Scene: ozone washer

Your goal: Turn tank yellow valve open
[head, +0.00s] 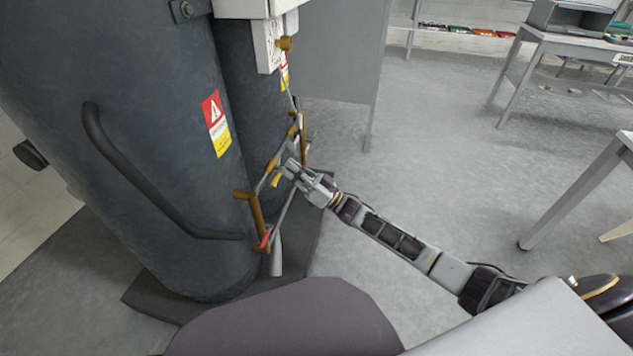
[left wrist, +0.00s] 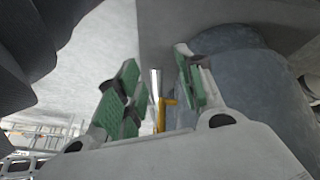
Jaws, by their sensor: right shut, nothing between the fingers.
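The dark blue-grey tank (head: 150,120) stands at the left of the head view, with thin pipes and brass-yellow fittings (head: 255,212) along its right side. The valve's exact angle is unclear.
A red handle (head: 264,240) is low on the piping. A second dark tank (head: 250,75) stands behind, below a white box (head: 240,8). A curved black bar (head: 140,185) juts from the front tank. Open grey floor (head: 430,140) lies right, with tables (head: 585,185) beyond.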

